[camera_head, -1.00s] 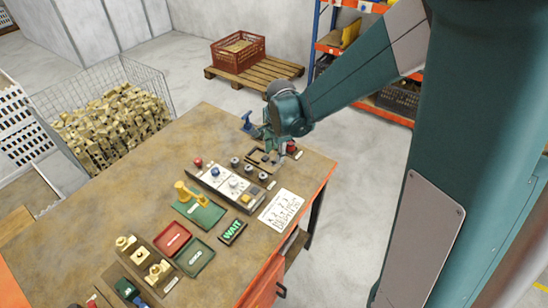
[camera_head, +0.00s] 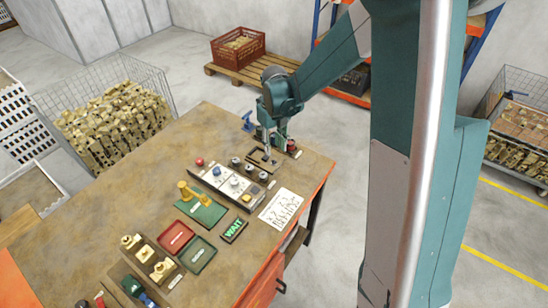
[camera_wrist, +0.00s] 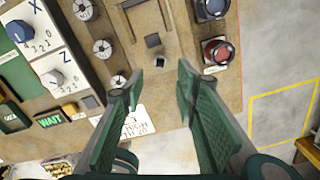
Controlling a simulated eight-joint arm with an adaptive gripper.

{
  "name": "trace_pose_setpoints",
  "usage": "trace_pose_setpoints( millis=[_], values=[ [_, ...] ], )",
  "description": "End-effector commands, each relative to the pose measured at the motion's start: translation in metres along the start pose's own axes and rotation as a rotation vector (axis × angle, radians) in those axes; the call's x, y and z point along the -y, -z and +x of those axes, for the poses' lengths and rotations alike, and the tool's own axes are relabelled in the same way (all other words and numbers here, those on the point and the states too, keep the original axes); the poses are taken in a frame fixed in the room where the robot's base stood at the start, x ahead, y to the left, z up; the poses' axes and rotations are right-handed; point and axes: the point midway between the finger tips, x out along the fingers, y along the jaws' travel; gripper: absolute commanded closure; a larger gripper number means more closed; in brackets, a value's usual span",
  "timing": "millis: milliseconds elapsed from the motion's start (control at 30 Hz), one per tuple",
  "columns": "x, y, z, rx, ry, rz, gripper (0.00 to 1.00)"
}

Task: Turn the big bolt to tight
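My gripper (camera_wrist: 160,80) points down over the far right end of the workbench, with its two green fingers apart and nothing between them. It also shows in the head view (camera_head: 268,148), above a dark bracket-like piece. In the wrist view a small dark square fitting (camera_wrist: 152,40) lies on the brown plate just beyond the fingertips. Several grey round bolt-like heads stand in a row to its left, such as the middle one (camera_wrist: 102,48). I cannot tell for certain which piece is the big bolt, nor how tight it is.
A red knob (camera_wrist: 217,50) and a blue knob (camera_wrist: 210,8) stand right of the fingers. A control panel (camera_head: 222,180) with dials lies to the left. The bench's right edge is close.

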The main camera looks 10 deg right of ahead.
Motion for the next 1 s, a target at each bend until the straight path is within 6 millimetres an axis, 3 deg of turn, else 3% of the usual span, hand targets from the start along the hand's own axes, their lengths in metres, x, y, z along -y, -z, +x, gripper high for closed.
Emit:
trace_pose_setpoints(
  millis=[200,667,1000],
  values=[
    [0.001,-0.003,0.000,-0.013,-0.006,0.110,0.70],
    [0.001,-0.002,0.002,-0.014,-0.007,0.118,0.70],
    [0.001,-0.002,0.024,-0.014,-0.006,0.117,0.70]
  ],
)
